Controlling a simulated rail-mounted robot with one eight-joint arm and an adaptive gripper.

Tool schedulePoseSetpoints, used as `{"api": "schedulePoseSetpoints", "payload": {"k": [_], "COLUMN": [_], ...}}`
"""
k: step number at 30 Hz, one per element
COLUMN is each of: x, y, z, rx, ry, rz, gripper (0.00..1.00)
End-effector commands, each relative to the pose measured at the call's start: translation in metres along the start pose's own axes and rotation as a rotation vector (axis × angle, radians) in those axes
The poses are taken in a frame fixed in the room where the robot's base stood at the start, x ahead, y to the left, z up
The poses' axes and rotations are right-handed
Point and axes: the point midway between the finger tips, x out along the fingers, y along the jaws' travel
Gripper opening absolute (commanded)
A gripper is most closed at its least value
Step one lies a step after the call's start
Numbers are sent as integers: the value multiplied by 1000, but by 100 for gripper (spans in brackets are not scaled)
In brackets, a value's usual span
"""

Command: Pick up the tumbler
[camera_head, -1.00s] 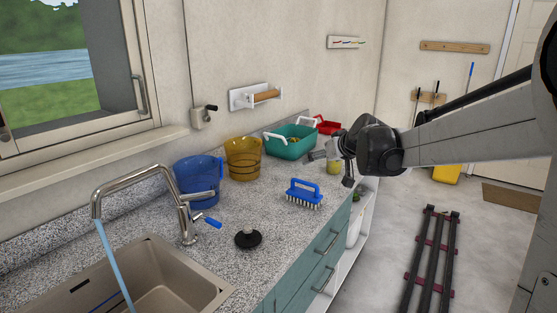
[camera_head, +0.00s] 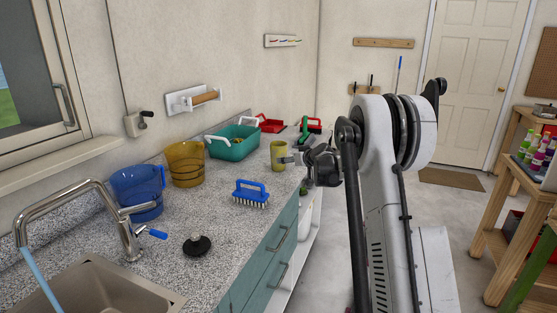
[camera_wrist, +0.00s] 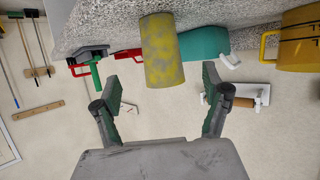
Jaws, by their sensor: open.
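The tumbler is a yellow-green speckled cylinder (camera_head: 279,156) standing on the granite counter near its front edge, beyond the blue brush. In the wrist view, which looks upside down, the tumbler (camera_wrist: 162,50) is large and central. My gripper (camera_head: 293,160) is at the tumbler's right side, at about its height. In the wrist view my gripper (camera_wrist: 159,77) is open, with one finger on each side of the tumbler's line and visible gaps to both. Nothing is held. The exact depth between the fingertips and the tumbler is hard to tell.
A teal basin (camera_head: 232,143) is behind the tumbler, with red containers (camera_head: 270,125) farther back. A blue brush (camera_head: 251,193), an amber jug (camera_head: 185,164), a blue jug (camera_head: 137,192) and a black stopper (camera_head: 197,245) stand nearer. The counter just in front of the tumbler is clear.

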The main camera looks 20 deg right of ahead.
Motion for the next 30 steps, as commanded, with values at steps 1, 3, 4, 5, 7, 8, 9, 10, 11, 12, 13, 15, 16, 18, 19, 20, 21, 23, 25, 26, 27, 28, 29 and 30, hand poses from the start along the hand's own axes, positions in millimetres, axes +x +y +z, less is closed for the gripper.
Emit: {"api": "schedulePoseSetpoints", "payload": {"k": [1, 3, 4, 5, 7, 8, 9, 10, 11, 12, 13, 15, 16, 18, 19, 20, 21, 23, 25, 26, 27, 28, 29, 30], "x": [9, 20, 25, 30, 41, 45, 51, 55, 59, 63, 65, 70, 71, 73, 74, 76, 78, 85, 94, 98, 103, 106, 110, 114], "y": [-1, -1, -1, -1, -1, -1, -1, -1, -1, -1, -1, -1, -1, -1, -1, -1, -1, -1, -1, -1, -1, -1, -1, -1], "z": [0, 0, 0, 0, 0, 0, 0, 0, 0, 0, 0, 0, 0, 0, 0, 0, 0, 0, -1, -1, -1, -2, -1, -2], "rx": [-1, -1, -1, -1, 0, 0, -1, -1, -1, -1, -1, 0, 0, 0, 0, 0, 0, 0, -1, -1, -1, -1, 0, 0], "ry": [0, 0, 0, 0, 0, 0, -1, -1, -1, -1, -1, -1, -1, -1, -1, -1, -1, -1, -1, -1, 0, 0, 0, 0], "rz": [-1, -1, -1, 0, -1, -1, -1, -1, -2, -2, -2, -1, -1, -1, -1, -1, -1, -1, -1, -1, -1, -1, -1, -1], "gripper": [79, 79, 79, 79, 79, 79, 79, 79, 79, 79, 79, 79, 79, 79, 79, 79, 79, 79, 79, 79, 79, 79, 79, 79]}}
